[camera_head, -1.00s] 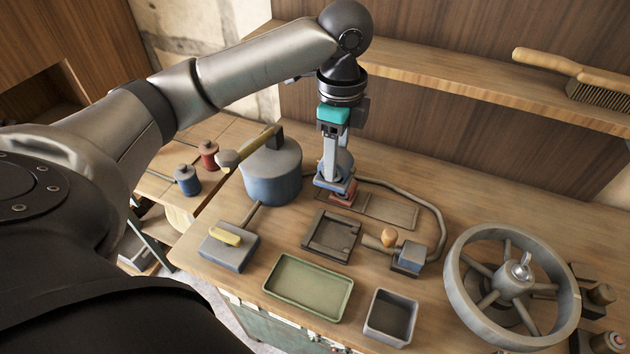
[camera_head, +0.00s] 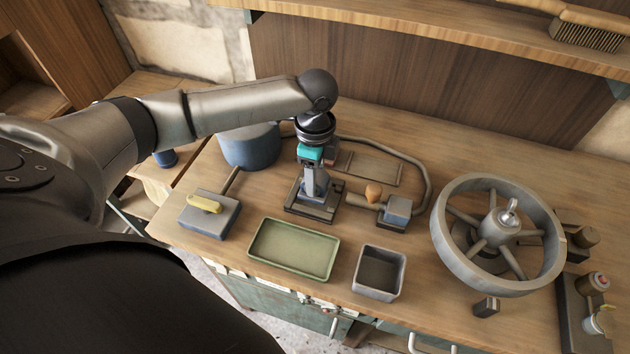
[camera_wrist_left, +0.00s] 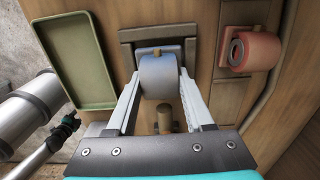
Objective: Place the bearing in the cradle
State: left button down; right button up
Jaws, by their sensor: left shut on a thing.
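My left gripper (camera_head: 314,196) points straight down over the dark, square cradle (camera_head: 292,205) on the bench. In the left wrist view its two fingers (camera_wrist_left: 160,98) are shut on the blue-grey, round bearing (camera_wrist_left: 158,75). The bearing is at the cradle (camera_wrist_left: 128,55), within its outline in that view. I cannot tell whether it rests on the cradle or is held just above it. In the head view the fingers mostly hide the bearing.
A reddish cylindrical part (camera_wrist_left: 255,50) lies on a flat plate behind the cradle. A wooden knob and grey block (camera_head: 397,210) stand right of it. A green tray (camera_head: 294,250) and grey bin (camera_head: 380,272) are in front. A large wheel (camera_head: 470,270) stands at right.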

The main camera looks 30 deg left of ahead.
pick_arm(q)
jog(key=shift+f, duration=0.9)
jog(key=shift+f, duration=0.15)
jog(key=c, duration=0.6)
grip_release()
jog(key=o, duration=0.3)
notch_tip(320, 180, up, 12)
jog(key=shift+r+p, duration=0.15)
jog(key=shift+p, duration=0.85)
